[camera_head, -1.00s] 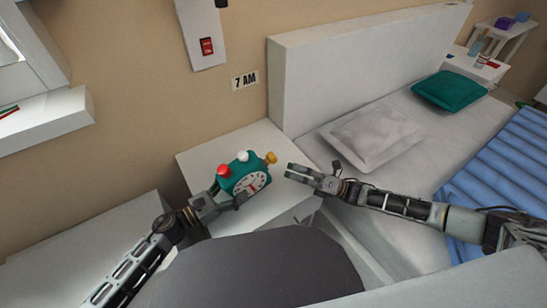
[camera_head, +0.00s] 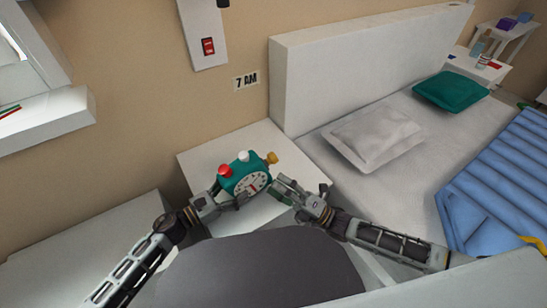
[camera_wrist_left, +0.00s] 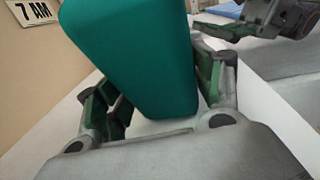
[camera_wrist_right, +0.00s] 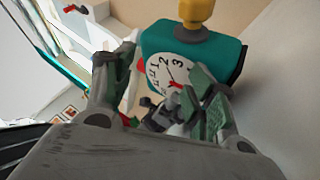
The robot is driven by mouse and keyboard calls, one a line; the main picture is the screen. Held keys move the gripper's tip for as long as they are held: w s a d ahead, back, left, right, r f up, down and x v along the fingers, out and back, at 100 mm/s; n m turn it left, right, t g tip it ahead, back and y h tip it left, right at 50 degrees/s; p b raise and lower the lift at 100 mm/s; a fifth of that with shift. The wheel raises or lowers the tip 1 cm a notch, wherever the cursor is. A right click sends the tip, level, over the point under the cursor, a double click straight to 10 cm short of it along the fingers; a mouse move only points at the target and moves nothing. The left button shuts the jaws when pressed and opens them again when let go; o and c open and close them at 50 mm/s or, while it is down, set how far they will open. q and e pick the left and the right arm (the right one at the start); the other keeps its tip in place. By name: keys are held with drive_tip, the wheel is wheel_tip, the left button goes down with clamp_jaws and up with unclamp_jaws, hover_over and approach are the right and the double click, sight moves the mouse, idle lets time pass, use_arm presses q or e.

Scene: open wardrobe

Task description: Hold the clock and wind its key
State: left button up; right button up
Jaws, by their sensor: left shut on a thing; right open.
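The teal clock (camera_head: 245,176) has a white dial, a red knob, a white knob and a yellow key (camera_head: 271,158) on its right side. My left gripper (camera_head: 232,198) is shut on the clock; in the left wrist view the clock's teal body (camera_wrist_left: 130,60) sits between its fingers. My right gripper (camera_head: 282,186) is open and empty, just right of the clock and below the key. In the right wrist view the dial (camera_wrist_right: 172,75) lies ahead between the open fingers (camera_wrist_right: 160,85), with the key (camera_wrist_right: 196,14) at the top, outside them.
The clock is over a white bedside table (camera_head: 205,158). A bed with a grey pillow (camera_head: 372,138), a green pillow (camera_head: 450,91) and a blue cover (camera_head: 505,180) lies to the right. A "7 AM" sign (camera_head: 246,81) and a red switch (camera_head: 208,46) are on the wall.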

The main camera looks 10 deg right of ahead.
drive_tip(key=shift+m+t+h, duration=0.9)
drive_tip(key=shift+m+h, duration=0.2)
drive_tip(key=shift+m, duration=0.1)
drive_tip(key=m+h, duration=0.1)
drive_tip(key=h, duration=0.6)
approach(277, 161)
drive_tip(key=shift+f+t, duration=0.4)
drive_tip(key=shift+w, duration=0.1)
drive_tip(key=shift+x, duration=5.9)
drive_tip(key=shift+a, duration=0.1)
